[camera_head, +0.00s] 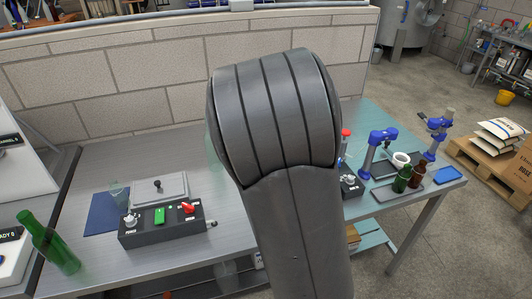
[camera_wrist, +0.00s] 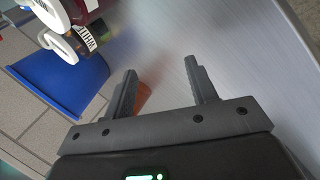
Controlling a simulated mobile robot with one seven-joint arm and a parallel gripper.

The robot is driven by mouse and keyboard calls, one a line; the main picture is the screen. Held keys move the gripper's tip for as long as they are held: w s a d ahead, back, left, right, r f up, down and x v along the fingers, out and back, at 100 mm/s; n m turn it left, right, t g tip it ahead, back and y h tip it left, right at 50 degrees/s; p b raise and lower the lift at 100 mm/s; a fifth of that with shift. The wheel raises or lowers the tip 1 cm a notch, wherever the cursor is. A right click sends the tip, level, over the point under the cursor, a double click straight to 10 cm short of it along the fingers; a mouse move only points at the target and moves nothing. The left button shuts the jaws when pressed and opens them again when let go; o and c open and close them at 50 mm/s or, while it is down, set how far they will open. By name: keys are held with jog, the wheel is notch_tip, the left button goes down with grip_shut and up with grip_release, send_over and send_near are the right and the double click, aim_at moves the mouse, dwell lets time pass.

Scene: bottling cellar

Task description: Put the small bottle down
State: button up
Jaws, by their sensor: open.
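My gripper (camera_wrist: 160,68) shows in the wrist view with its two fingers apart and nothing held between them. An orange-brown thing (camera_wrist: 143,97) shows behind the left finger, partly hidden; I cannot tell what it is. In the head view, my large grey arm link hides my gripper. A small green bottle (camera_head: 402,179) and a brown bottle (camera_head: 416,175) stand at the right end of the metal table (camera_head: 440,182). A taller green bottle (camera_head: 48,243) stands tilted in the picture at the far left. Which one is the small bottle I cannot tell.
A control box (camera_head: 160,226) with a green and a red switch sits on the table's left part, near a blue mat (camera_head: 104,214) and a clear glass (camera_head: 119,195). Blue-jointed devices (camera_head: 378,140) stand by the bottles. The wrist view shows a blue container (camera_wrist: 65,80).

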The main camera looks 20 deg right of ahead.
jog(key=w+d+n+h, duration=0.1)
jog(key=w+d+n+t+h, duration=0.1)
jog(key=d+n, duration=0.1)
jog(key=w+d+f+n+h, duration=0.1)
jog(key=n, duration=0.1)
jog(key=shift+w+d+t, duration=0.15)
jog(key=shift+w+t, duration=0.05)
jog(key=shift+t, duration=0.1)
jog(key=w+a+r+n+t, duration=0.45)
jog(key=r+n, duration=0.25)
jog(key=n, duration=0.2)
jog(key=w+a+r+n+t, duration=0.3)
jog(key=w+r+n+t, duration=0.2)
jog(key=r+n, duration=0.35)
jog(key=shift+y, duration=0.3)
jog(key=x, duration=1)
jog(key=shift+w+f, duration=0.35)
jog(key=shift+f, duration=0.05)
jog(key=shift+c, duration=0.2)
grip_shut()
